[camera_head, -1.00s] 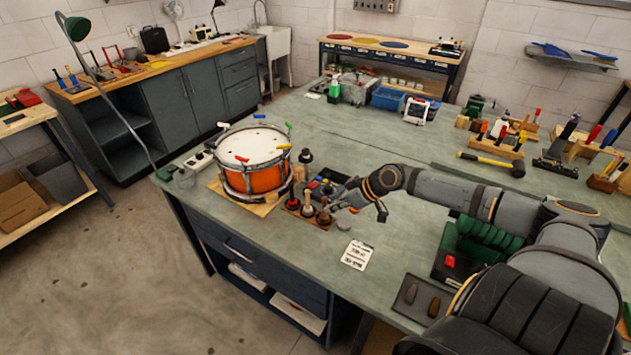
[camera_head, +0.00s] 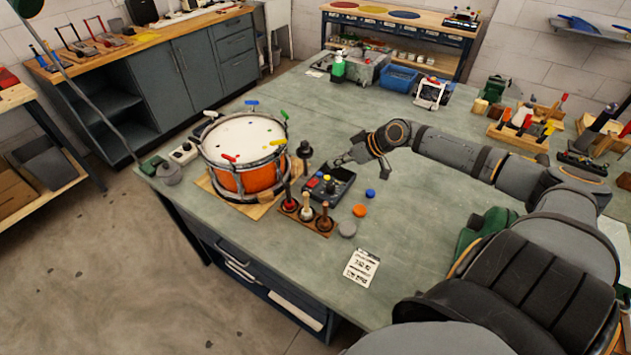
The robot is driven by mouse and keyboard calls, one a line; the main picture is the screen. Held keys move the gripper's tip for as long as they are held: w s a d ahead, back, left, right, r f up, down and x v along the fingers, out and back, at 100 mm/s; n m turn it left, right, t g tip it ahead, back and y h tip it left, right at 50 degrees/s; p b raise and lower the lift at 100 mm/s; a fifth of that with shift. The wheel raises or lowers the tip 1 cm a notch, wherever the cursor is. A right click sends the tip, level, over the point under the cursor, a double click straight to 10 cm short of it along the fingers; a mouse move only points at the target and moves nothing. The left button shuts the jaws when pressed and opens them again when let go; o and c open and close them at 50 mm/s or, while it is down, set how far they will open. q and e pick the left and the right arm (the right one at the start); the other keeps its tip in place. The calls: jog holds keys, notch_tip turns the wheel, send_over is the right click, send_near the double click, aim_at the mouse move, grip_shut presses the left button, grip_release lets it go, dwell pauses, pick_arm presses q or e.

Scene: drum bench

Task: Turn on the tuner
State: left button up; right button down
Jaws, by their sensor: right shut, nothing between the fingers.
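A small pale box with dark knobs (camera_head: 184,152) sits left of the drum. I cannot tell for certain which of them is the tuner. The orange drum (camera_head: 240,178) with a white head stands on a wooden board, with coloured keys around its rim. My right gripper (camera_head: 337,162) is shut and empty, its tips pointing left and down at the far edge of the button box. I cannot tell whether it touches. My left gripper is out of view.
A wooden stand with upright handled tools (camera_head: 307,213) is in front of the button box. Blue (camera_head: 370,193), orange (camera_head: 360,211) and grey (camera_head: 347,229) discs lie to its right, near a printed card (camera_head: 361,266). The bench's middle behind the drum is clear.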

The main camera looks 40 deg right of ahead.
aim_at(309, 185)
jog(key=b+x, duration=0.1)
jog(key=x, duration=0.3)
jog(key=shift+w, duration=0.1)
jog(key=x, duration=0.4)
jog(key=shift+w+a, duration=0.15)
jog(key=f, duration=0.2)
jog(key=f+p, duration=0.1)
jog(key=shift+w+a+f, duration=0.2)
jog(key=shift+a+f, duration=0.1)
jog(key=shift+f, duration=0.05)
jog(key=shift+s+f, duration=0.1)
jog(key=shift+f, duration=0.35)
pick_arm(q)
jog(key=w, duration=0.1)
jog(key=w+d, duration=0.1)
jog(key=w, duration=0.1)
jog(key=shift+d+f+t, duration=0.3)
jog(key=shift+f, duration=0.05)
pick_arm(e)
jog(key=shift+f, duration=0.15)
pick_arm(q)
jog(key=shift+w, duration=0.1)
pick_arm(e)
jog(key=shift+a+f+b, duration=0.15)
jog(key=shift+f+b, duration=0.15)
jog(key=shift+f, duration=0.1)
jog(key=shift+s+r, duration=0.1)
jog(key=shift+s, duration=0.05)
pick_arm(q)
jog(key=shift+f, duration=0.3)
